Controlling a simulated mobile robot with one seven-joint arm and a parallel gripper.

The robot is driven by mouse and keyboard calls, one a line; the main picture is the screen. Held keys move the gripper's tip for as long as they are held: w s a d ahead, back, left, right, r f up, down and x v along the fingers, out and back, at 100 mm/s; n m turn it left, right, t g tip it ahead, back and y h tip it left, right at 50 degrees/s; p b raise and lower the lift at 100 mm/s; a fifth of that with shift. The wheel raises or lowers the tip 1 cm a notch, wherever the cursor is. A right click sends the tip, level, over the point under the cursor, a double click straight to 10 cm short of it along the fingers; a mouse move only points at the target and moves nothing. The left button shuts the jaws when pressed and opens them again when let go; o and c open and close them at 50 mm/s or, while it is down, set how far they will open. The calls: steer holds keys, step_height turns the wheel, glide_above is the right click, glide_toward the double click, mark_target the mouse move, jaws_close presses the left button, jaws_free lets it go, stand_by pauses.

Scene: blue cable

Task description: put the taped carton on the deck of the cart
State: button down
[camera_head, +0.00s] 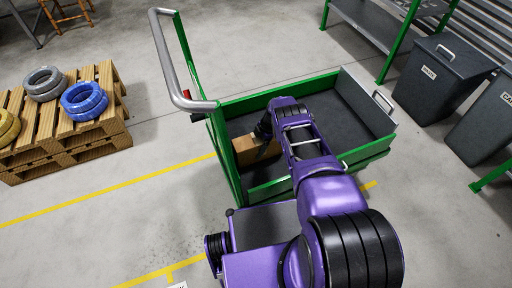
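The cart (348,99) has green rails, a dark deck and a grey push handle at its left end. A brown carton (254,152) sits at the left end of the cart, low inside the green rails; it appears to be on the deck. My purple arm reaches over the near rail, and my gripper (262,132) is at the carton's upper right. The fingers are dark and small here, and my arm partly hides them. I cannot tell whether they touch or hold the carton. Tape on the carton is not clear.
A wooden pallet stack (40,134) with coiled rings, one blue (84,101), stands at the left. Dark lidded bins (442,80) and a green-framed shelf (385,40) stand at the right. The floor left of the cart is clear, with yellow lines.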

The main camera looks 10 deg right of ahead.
jaws_free()
steer(key=shift+r, duration=0.1)
steer(key=p+v, duration=0.3)
steer(key=v, duration=0.9)
